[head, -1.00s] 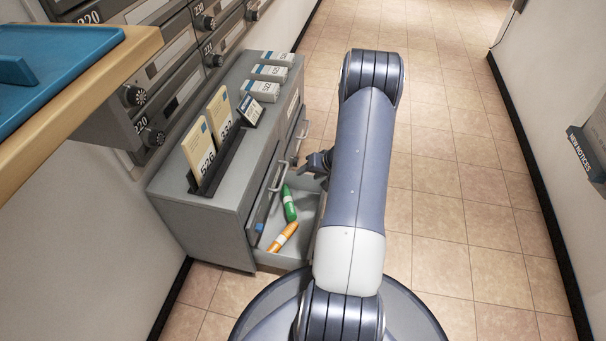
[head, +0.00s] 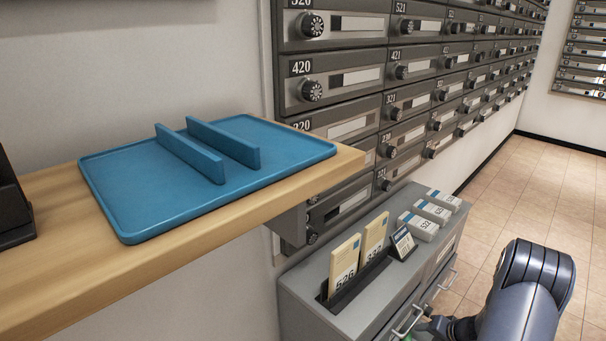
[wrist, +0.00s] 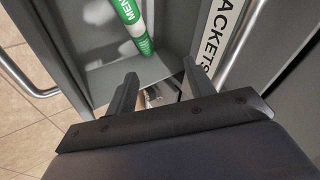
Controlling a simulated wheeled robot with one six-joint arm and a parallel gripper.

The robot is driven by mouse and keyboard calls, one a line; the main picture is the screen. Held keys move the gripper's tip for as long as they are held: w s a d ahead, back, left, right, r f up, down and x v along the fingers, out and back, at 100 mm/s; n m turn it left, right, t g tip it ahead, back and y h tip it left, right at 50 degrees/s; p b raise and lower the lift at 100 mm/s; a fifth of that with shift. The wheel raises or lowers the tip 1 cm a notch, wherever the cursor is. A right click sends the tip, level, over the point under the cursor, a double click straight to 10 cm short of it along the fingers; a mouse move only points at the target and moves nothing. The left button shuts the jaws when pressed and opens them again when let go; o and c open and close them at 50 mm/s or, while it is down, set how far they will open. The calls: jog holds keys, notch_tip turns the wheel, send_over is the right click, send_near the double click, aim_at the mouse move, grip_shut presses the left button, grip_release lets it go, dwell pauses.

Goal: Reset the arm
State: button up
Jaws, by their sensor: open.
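My gripper (wrist: 158,88) is open and empty in the wrist view, its two dark fingers apart. Beyond the fingers is an open grey drawer (wrist: 120,77), and a green tube (wrist: 133,20) with a white label lies in it. In the head view my arm is at the lower right. Its gripper end is at the bottom edge beside the grey cabinet (head: 305,318), mostly cut off, so its fingers are not clear there.
A blue tray (head: 120,200) with two upright dividers sits on a wooden shelf (head: 45,270). Cream envelopes (head: 345,262) stand in a slot on the cabinet, with several small boxes (head: 433,212) behind. Mailboxes (head: 335,80) line the wall. Tiled floor (head: 555,165) is clear at right.

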jog(key=b+x, duration=0.1)
jog(key=x, duration=0.4)
jog(key=shift+s+f, duration=0.15)
jog(key=shift+f, duration=0.05)
